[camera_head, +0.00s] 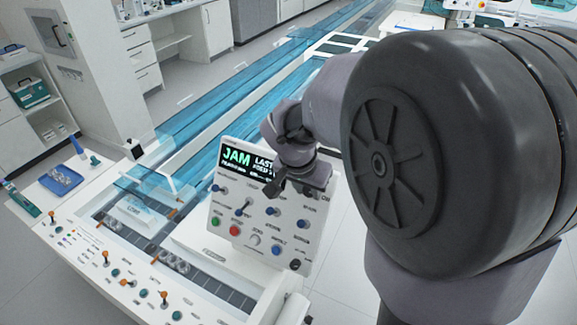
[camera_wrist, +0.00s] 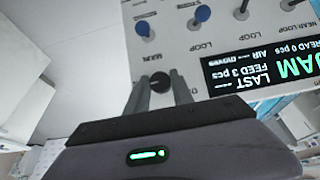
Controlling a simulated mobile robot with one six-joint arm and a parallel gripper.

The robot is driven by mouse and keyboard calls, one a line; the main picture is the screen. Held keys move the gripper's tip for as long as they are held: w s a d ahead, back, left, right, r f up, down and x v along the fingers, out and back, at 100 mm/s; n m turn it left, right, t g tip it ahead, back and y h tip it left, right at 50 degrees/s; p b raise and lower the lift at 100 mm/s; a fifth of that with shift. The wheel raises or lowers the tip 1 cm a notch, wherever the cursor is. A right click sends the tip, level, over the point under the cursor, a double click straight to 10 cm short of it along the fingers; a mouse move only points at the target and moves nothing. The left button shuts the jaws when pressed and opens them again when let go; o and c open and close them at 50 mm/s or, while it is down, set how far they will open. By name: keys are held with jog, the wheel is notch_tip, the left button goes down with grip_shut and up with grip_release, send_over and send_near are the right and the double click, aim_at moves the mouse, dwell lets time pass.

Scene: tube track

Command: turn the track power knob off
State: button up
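The white control panel (camera_head: 218,241) stands tilted, with its dark screen reading JAM. In the wrist view the panel (camera_wrist: 205,25) shows upside down. The two fingers of my gripper (camera_wrist: 160,85) lie on either side of this knob, a small distance apart. I cannot tell whether they touch it. In the head view my gripper (camera_head: 283,184) is at the panel's upper right part, and my arm hides much of that corner, the black knob included.
Several blue knobs (camera_head: 247,237) and a red button (camera_head: 235,230) lie lower on the panel; a blue knob (camera_wrist: 203,13) also shows near my fingers. A blue clear tube track (camera_head: 225,107) runs away behind. The white bench (camera_head: 68,262) with small switches is at left.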

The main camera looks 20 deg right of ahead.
grip_shut()
jog(key=n+g+h, duration=0.1)
jog(key=n+g+h+p, duration=0.1)
jog(key=n, duration=0.1)
jog(key=shift+w+a, duration=0.15)
jog(key=shift+a, duration=0.05)
jog(key=n+g+h+p, duration=0.1)
jog(key=n+h+p, duration=0.1)
jog(key=n, duration=0.1)
jog(key=shift+a+g+h+p, duration=0.1)
jog(key=shift+g+h+p, duration=0.2)
jog(key=n+h+p, duration=0.1)
jog(key=n, duration=0.1)
jog(key=n+h+p, duration=0.1)
jog(key=shift+a+f+n+g+h, duration=0.1)
jog(key=shift+n+g+h, duration=0.2)
jog(key=shift+n, duration=0.1)
jog(key=shift+f+n+h+p, duration=0.2)
jog(key=shift+n+h+p, duration=0.85)
jog(key=shift+n, duration=0.65)
jog(key=shift+n+h, duration=0.25)
jog(key=shift+n, duration=0.05)
jog(key=o, duration=1.1)
grip_release()
